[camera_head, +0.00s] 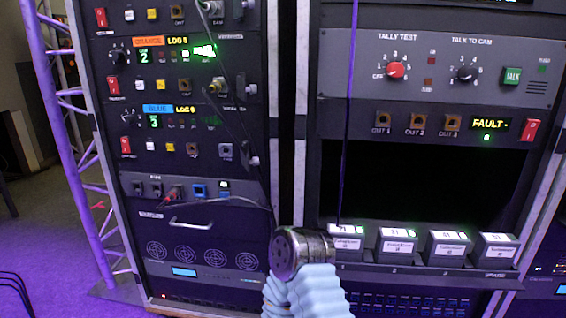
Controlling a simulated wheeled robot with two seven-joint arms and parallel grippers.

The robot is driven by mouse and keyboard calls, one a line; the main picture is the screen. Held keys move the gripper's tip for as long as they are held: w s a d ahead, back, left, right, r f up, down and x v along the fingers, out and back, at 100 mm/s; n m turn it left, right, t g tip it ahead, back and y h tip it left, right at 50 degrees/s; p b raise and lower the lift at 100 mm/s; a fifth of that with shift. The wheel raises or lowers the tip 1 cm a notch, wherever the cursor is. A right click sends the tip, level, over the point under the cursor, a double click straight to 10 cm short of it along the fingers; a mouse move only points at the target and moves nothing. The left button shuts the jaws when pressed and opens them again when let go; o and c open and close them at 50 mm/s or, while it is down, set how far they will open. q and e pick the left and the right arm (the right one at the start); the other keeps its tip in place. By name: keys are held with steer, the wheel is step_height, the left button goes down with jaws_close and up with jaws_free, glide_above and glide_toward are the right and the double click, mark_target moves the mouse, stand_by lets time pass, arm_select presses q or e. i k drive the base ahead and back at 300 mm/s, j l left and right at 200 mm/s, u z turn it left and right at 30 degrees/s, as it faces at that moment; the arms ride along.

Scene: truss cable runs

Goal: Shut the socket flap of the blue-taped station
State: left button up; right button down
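The blue-taped station is a dark rack panel (180,124) in the left rack, with a blue strip (157,109) reading BLUE and a green 3 below it. A small grey socket (226,151) sits at the right end of its lower row, with no cable visible in it. A small grey plate (253,160), which looks like the socket's flap, stands to its right and seems swung open.
The orange-taped station (178,66) is directly above, with a cable hanging past its socket. Below are a patch panel (190,190) with cables and a drawer handle (191,222). The right rack holds a tally panel (435,68) and several labelled grey boxes (397,246). A purple truss (72,130) stands left.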

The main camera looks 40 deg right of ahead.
mark_target(245, 162)
steer(key=k+l, duration=0.3)
steer(key=l, duration=0.2)
steer(key=k+l, duration=0.3)
steer(key=l, duration=0.15)
steer(key=k+l, duration=0.3)
steer(key=l, duration=0.2)
steer(key=k+l+u, duration=0.1)
steer(key=k+l, duration=0.2)
steer(key=l, duration=0.15)
steer(key=i+j+u, duration=0.45)
steer(key=u, duration=0.3)
steer(key=i+l, duration=0.05)
steer(key=i, duration=0.05)
